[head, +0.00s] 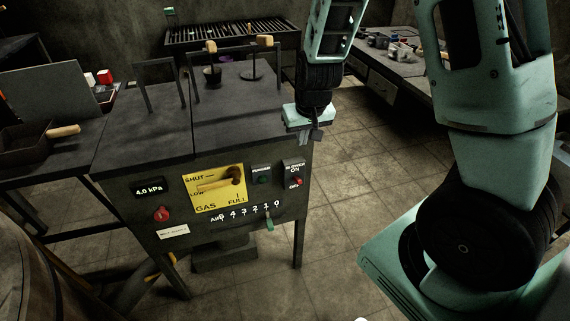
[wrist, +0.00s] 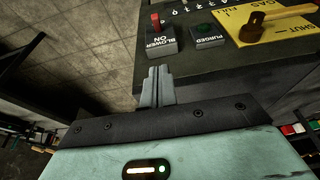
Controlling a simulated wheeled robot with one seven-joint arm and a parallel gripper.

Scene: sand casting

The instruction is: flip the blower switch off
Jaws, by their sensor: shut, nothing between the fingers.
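The blower switch (head: 297,181) is a small red lever on a dark box at the right end of the furnace's front panel. The box reads ON at its top and OFF at its bottom, and the red lever shows by the OFF word. In the wrist view the red lever (wrist: 155,23) stands at the end of the box away from the ON label. My gripper (head: 316,136) is above the switch box, by the furnace's top right corner. Its fingers (wrist: 157,72) are shut together and empty, close to the ON end, with a small gap apparent.
The panel also holds a green purge light (head: 263,180), a yellow gas plate (head: 203,199) with a lever, a red knob (head: 162,214) and a green-handled air slider (head: 269,224). A side bench (head: 378,87) with small parts stands behind right. Floor right of the furnace is clear.

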